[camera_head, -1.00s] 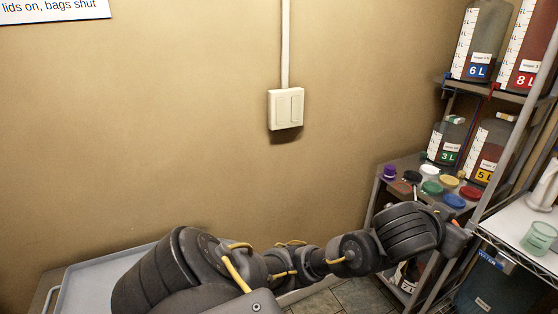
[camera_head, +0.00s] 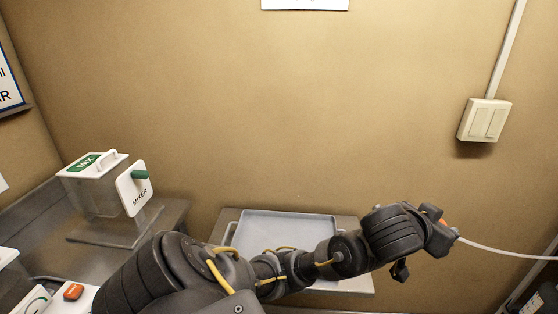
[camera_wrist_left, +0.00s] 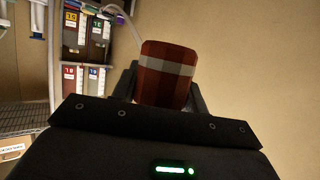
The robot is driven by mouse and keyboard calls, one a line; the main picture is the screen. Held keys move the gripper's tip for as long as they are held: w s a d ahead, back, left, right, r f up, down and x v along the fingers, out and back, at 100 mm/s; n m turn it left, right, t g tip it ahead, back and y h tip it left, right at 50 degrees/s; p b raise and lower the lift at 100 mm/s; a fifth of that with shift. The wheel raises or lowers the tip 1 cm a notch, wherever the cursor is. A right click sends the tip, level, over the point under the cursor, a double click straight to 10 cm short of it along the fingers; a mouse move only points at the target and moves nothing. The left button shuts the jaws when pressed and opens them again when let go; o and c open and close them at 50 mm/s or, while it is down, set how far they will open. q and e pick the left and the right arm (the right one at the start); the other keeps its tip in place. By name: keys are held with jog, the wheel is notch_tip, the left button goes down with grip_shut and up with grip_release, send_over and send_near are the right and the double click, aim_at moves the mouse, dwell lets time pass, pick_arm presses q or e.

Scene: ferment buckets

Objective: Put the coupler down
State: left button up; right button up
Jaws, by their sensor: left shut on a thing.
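The coupler (camera_wrist_left: 166,82) is a red cylinder with a pale grey band, and it fills the middle of the left wrist view. My left gripper (camera_head: 445,233) is shut on it, with a dark finger on either side. In the head view only a small orange bit of the coupler shows at the gripper's tip. A thin white hose (camera_head: 500,249) runs from the gripper to the right edge. The coupler is held in the air in front of the wall, right of the grey tray (camera_head: 290,214). My right gripper is not in view.
The tray lies on a low table against the wall, its near part hidden by my arm. A white-lidded mixer box (camera_head: 100,192) stands on the counter at left. A switch plate (camera_head: 485,121) is on the wall at right. Labelled containers (camera_wrist_left: 83,75) on a rack show in the wrist view.

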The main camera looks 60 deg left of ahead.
pick_arm(q)
jog(key=s+f+b, duration=0.2)
jog(key=f+b, duration=0.3)
jog(key=f, duration=0.3)
jog(key=s+a+f+b, duration=0.1)
jog(key=s+f+b, duration=0.1)
jog(key=f+b, duration=0.3)
notch_tip(320, 180, down, 3)
jog(key=shift+a+r, duration=0.1)
jog(key=shift+a, duration=0.2)
